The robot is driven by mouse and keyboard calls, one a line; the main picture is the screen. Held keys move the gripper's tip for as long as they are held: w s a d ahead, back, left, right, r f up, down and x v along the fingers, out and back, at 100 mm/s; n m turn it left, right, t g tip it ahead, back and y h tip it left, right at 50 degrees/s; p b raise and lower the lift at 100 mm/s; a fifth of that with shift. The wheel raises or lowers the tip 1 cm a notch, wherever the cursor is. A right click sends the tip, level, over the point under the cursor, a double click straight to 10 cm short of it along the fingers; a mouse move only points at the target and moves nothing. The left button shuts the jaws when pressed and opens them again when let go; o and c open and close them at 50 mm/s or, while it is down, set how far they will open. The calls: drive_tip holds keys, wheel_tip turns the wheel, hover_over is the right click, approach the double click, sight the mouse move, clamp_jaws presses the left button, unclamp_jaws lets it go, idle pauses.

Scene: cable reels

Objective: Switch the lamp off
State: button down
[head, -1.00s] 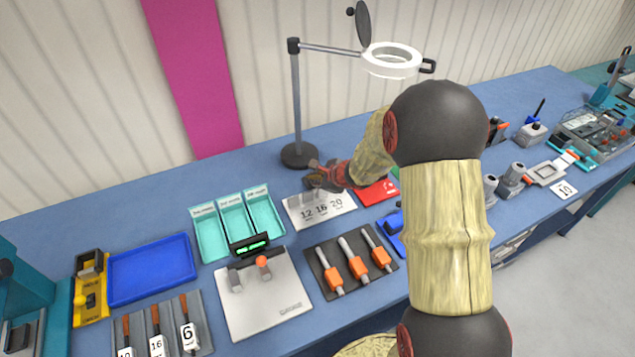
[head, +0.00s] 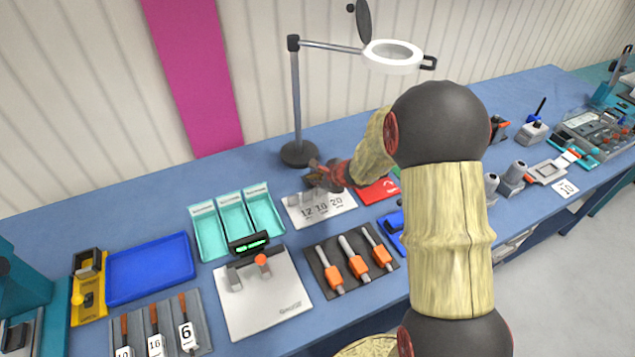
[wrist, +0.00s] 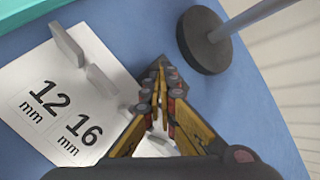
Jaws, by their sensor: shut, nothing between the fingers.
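The lamp is a magnifier lamp with a white ring head (head: 393,57) on a thin arm and a grey post (head: 296,100). Its round dark base (head: 299,154) stands on the blue bench near the wall. I cannot tell surely whether the ring is lit. My gripper (head: 313,172) is low over the bench, just in front of the base and apart from it. In the wrist view my gripper (wrist: 160,75) is shut and empty, pointing past the lamp base (wrist: 204,42). No switch can be made out; my fingers may hide part of the base area.
Teal bins (head: 236,222) stand left and orange-handled tools (head: 350,262) in front. Bench left of the lamp base is clear.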

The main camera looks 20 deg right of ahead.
idle(0.5)
drive_tip(key=shift+r, duration=0.4)
wheel_tip(320, 180, up, 6)
drive_tip(key=p, duration=0.4)
idle(0.7)
